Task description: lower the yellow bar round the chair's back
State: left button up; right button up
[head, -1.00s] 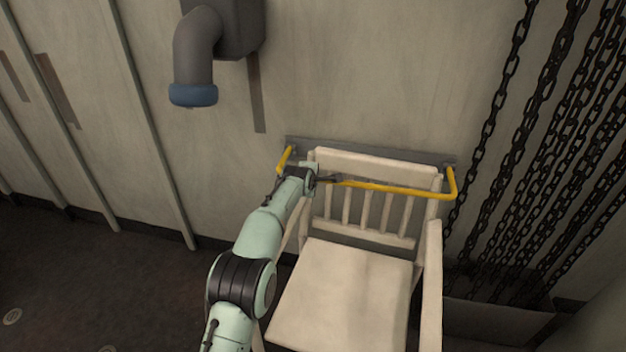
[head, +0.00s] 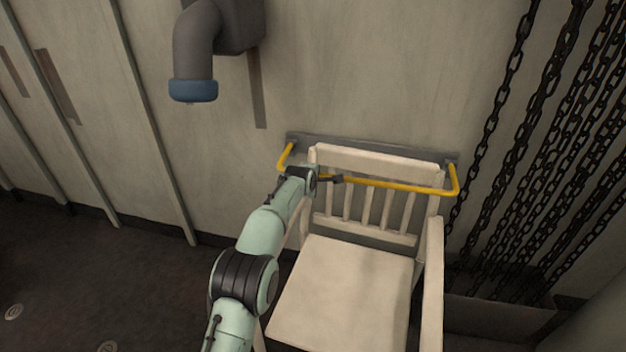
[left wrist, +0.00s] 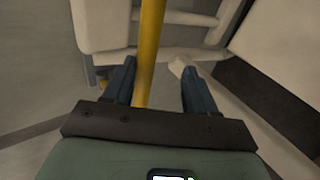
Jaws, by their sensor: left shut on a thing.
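The yellow bar (head: 400,187) is a U-shaped rail. Its two ends meet a grey plate (head: 375,148) on the wall, and its long front run crosses in front of the slats of the chair's back, a little below the top rail. The pale chair (head: 345,285) stands upright with its back to the wall. My left gripper (head: 335,180) is shut on the bar's front run, left of its middle. In the left wrist view the bar (left wrist: 150,45) runs between the two fingers (left wrist: 158,66). My right gripper is not in view.
Heavy chains (head: 545,150) hang to the right of the chair, over a dark bin (head: 495,318). A grey pipe with a blue rim (head: 193,90) sticks out from the wall at upper left. The floor (head: 100,270) at left is open.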

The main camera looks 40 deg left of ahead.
pick_arm(q)
jog(key=shift+s+d+f, duration=0.15)
jog(key=shift+f, duration=0.2)
jog(key=p+v, duration=0.3)
jog(key=v, duration=1)
jog(key=shift+r+p, duration=0.3)
jog(key=shift+r, duration=0.15)
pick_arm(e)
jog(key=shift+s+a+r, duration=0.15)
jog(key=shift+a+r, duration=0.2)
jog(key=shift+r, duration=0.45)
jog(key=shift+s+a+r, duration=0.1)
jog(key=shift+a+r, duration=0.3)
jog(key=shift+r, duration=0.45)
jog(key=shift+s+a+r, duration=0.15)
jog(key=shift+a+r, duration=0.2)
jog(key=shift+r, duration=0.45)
